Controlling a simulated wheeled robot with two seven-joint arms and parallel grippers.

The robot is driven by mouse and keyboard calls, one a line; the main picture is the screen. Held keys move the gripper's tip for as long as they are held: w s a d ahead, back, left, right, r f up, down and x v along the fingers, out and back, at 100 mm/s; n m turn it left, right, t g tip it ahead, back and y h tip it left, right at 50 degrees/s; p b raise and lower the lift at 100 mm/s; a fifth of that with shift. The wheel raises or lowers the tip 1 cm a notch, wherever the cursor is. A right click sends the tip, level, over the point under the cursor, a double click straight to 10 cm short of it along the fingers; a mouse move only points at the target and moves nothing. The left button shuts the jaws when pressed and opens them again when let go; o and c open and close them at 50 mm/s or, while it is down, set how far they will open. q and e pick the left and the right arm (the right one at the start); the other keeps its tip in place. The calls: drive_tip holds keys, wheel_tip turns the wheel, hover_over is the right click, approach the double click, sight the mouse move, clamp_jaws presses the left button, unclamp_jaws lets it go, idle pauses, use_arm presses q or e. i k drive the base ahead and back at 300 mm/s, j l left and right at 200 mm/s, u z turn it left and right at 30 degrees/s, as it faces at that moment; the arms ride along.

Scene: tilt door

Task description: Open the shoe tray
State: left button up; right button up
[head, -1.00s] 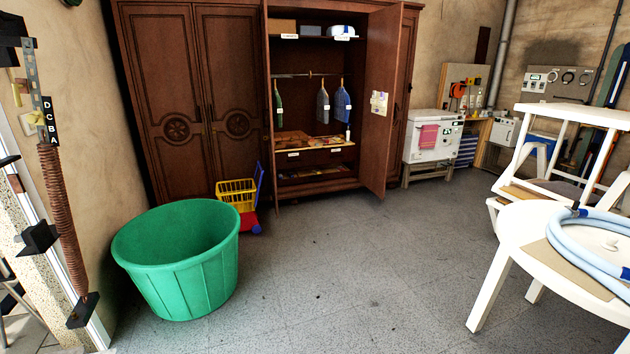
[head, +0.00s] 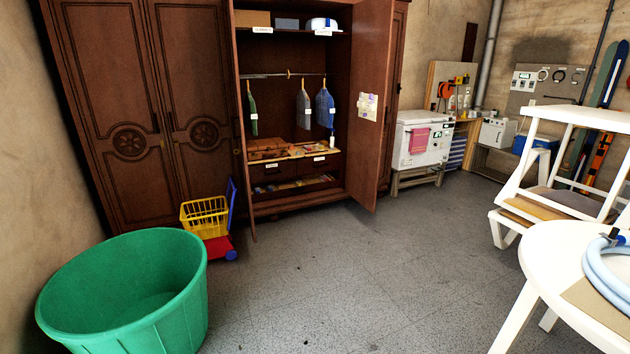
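The brown wooden wardrobe (head: 385,110) stands at the back, its middle section open, with the right door swung out. Low inside it is a light-edged shelf (head: 305,152) with goods on it. Under the shelf are dark drawer-like fronts with small white labels (head: 272,165). Below these is a low compartment (head: 295,189) with colourful flat items in it, at the wardrobe's bottom. I cannot tell which of these parts is the shoe tray; the labels are too small to read. Neither of my grippers is in view.
A green tub (head: 125,290) stands at front left. A toy cart with a yellow basket (head: 204,216) stands by the wardrobe's left doors. A white table (head: 560,255) with a blue hose is at right. The grey floor (head: 340,270) between is clear.

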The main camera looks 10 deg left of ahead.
sight(285, 187)
drive_tip(key=i+u, duration=0.3)
drive_tip(key=i, duration=2)
